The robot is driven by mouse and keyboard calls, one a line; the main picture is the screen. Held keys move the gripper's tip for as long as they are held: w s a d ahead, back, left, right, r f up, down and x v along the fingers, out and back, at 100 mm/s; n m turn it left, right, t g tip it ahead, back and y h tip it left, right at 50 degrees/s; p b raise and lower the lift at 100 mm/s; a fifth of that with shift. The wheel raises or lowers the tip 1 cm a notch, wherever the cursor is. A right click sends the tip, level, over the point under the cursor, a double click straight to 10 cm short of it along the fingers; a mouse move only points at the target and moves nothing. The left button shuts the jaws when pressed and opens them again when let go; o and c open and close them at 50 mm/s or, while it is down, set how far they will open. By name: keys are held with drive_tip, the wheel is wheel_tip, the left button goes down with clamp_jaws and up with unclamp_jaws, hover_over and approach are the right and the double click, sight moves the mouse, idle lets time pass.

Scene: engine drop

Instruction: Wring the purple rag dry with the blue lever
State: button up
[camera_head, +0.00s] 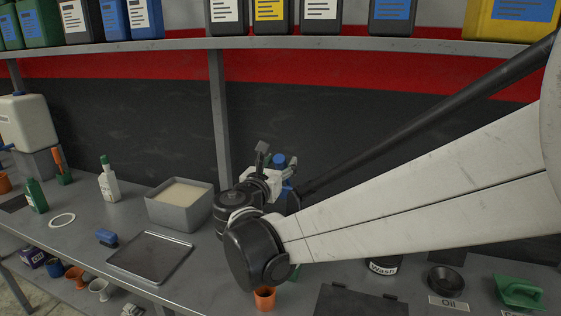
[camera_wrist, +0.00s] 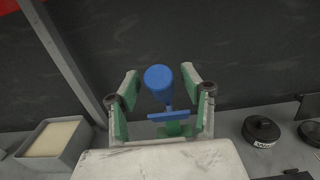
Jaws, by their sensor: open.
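The blue lever (camera_wrist: 158,78) shows in the wrist view as a round blue knob end above a blue crossbar, over a green base (camera_wrist: 175,129). Its blue end also shows in the head view (camera_head: 280,160), partly behind my gripper (camera_head: 268,158). In the wrist view my gripper (camera_wrist: 160,82) is open, with a green-padded finger on either side of the knob. Gaps show between knob and fingers, but I cannot tell how far the knob lies in depth. I see no purple rag in either view.
A grey bin (camera_head: 180,212) with pale contents stands left of my gripper, with a flat tray (camera_head: 150,257) in front. A black container labelled Wash (camera_head: 384,264) and an Oil dish (camera_head: 445,281) are at right. A shelf (camera_head: 400,44) with bottles runs above.

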drive_tip(key=shift+w+d, duration=0.1)
drive_tip(key=shift+w, duration=0.25)
clamp_jaws()
